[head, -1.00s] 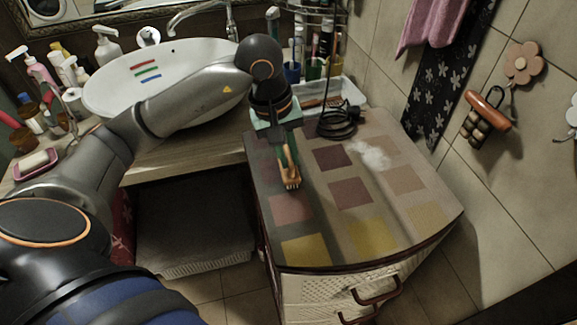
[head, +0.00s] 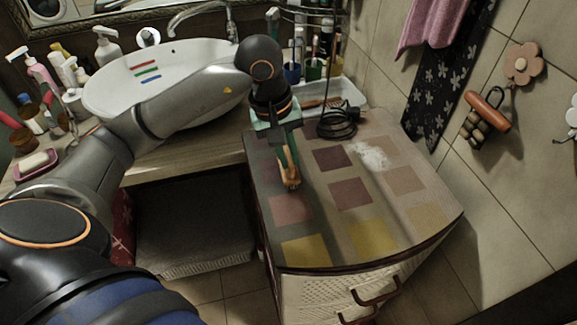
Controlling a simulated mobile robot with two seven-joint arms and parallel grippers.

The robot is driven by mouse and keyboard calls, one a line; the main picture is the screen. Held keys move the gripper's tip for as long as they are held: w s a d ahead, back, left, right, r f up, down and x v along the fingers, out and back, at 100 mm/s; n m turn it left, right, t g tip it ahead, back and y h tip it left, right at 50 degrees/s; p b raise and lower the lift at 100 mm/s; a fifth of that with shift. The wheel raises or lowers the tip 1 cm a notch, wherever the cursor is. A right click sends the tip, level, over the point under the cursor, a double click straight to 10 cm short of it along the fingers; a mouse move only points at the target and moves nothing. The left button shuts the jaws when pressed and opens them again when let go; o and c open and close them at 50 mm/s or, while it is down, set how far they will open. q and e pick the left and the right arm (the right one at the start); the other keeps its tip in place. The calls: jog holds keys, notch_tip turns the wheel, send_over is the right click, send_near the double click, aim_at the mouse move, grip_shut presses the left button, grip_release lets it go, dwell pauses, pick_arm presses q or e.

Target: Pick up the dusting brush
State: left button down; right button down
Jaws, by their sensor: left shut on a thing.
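The dusting brush (head: 290,181) has a wooden, orange-brown head and a darker green handle part above it. It is at the left side of the patterned cabinet top (head: 350,225). My left gripper (head: 285,140) points down over the cabinet and is shut on the brush's upper part. The gripper and arm hide much of the handle. I cannot tell whether the brush head touches the surface or hangs just above it. My right gripper is not in view.
A white powdery patch (head: 372,156) lies on the cabinet top. A coiled black cord (head: 338,125) and a clear tray (head: 345,92) stand behind. The white basin (head: 200,62) is at the left, with several bottles. A tiled wall (head: 480,200) bounds the right.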

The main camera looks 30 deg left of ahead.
aim_at(288, 161)
pick_arm(q)
jog(key=shift+r, duration=0.15)
jog(key=shift+r, duration=0.5)
jog(key=r, duration=0.1)
jog(key=r+b, duration=0.1)
jog(key=shift+s+d+r, duration=0.1)
jog(key=shift+s+r, duration=0.1)
jog(key=shift+r, duration=0.1)
jog(key=s+d+r, duration=0.4)
jog(key=s+r, duration=0.5)
jog(key=s, duration=0.4)
jog(key=c, duration=1.5)
grip_release()
grip_shut()
